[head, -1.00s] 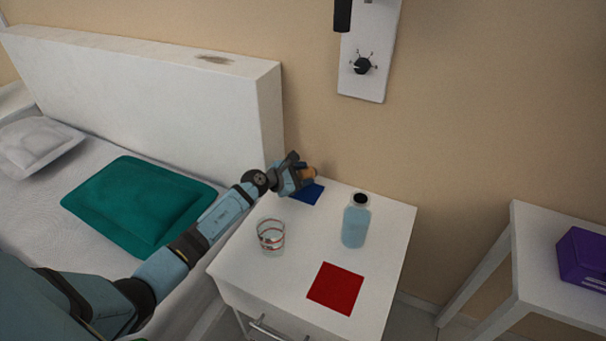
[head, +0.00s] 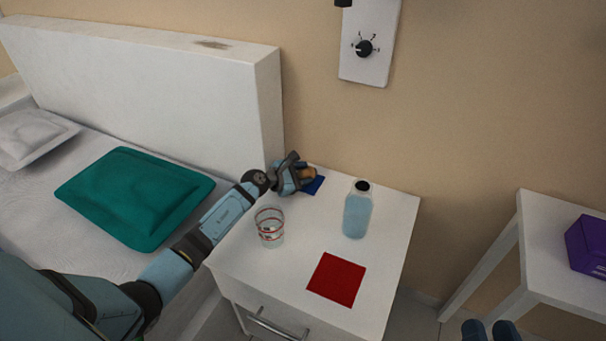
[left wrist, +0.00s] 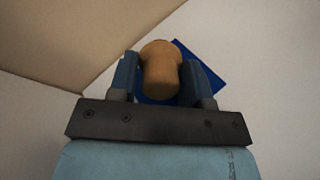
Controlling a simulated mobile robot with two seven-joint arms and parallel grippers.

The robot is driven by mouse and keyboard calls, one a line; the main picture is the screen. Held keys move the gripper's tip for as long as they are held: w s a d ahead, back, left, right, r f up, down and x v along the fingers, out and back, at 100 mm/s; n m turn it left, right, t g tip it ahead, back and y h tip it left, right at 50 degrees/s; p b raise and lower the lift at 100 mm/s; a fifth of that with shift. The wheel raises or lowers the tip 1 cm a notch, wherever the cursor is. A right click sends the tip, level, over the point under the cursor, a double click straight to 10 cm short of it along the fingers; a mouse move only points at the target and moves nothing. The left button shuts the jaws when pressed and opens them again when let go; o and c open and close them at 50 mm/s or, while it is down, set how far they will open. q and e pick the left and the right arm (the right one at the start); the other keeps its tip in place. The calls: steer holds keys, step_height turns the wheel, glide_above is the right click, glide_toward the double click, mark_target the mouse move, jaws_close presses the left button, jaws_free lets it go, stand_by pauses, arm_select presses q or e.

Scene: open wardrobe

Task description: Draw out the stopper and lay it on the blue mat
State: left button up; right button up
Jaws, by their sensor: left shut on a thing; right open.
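The stopper (head: 309,174) is a tan cork; it also shows in the left wrist view (left wrist: 161,72). My left gripper (head: 303,177) is shut on it, with one finger on each side. It holds the cork over the blue mat (head: 314,187), which is partly hidden and also shows in the left wrist view (left wrist: 207,62). I cannot tell whether the cork touches the mat. The bottle (head: 356,215) stands upright with light blue contents and a dark open mouth. My right gripper (head: 491,330) is open at the bottom edge, apart from the nightstand.
The white nightstand (head: 390,215) also bears a glass with red bands (head: 270,228) and a red mat (head: 337,279). A bed with a green pillow (head: 135,197) is on the left. A white table (head: 545,230) with a purple box (head: 588,246) is on the right.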

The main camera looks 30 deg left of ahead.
arm_select(q)
steer(key=o, duration=1.1)
steer(key=shift+o, duration=1.2)
steer(key=shift+s, duration=0.1)
steer(key=shift+f, duration=0.1)
steer(key=shift+d+f, duration=0.1)
steer(key=shift+d, duration=0.05)
steer(key=shift+s, duration=0.1)
steer(key=shift+s+a+r+p, duration=0.2)
steer(key=shift+s+r+p, duration=0.1)
steer(key=shift+r+p, duration=0.45)
steer(key=shift+s+a+r+p, duration=0.25)
steer(key=shift+s+r+p, duration=0.15)
steer(key=shift+r+p, duration=0.4)
steer(key=shift+s+a+r+p, duration=0.3)
steer(key=shift+s+r+p, duration=0.15)
steer(key=shift+r+p, duration=0.35)
steer(key=shift+s+a+r+p, duration=0.25)
steer(key=shift+s+r+p, duration=0.25)
steer(key=shift+r, duration=0.45)
steer(key=shift+w, duration=0.15)
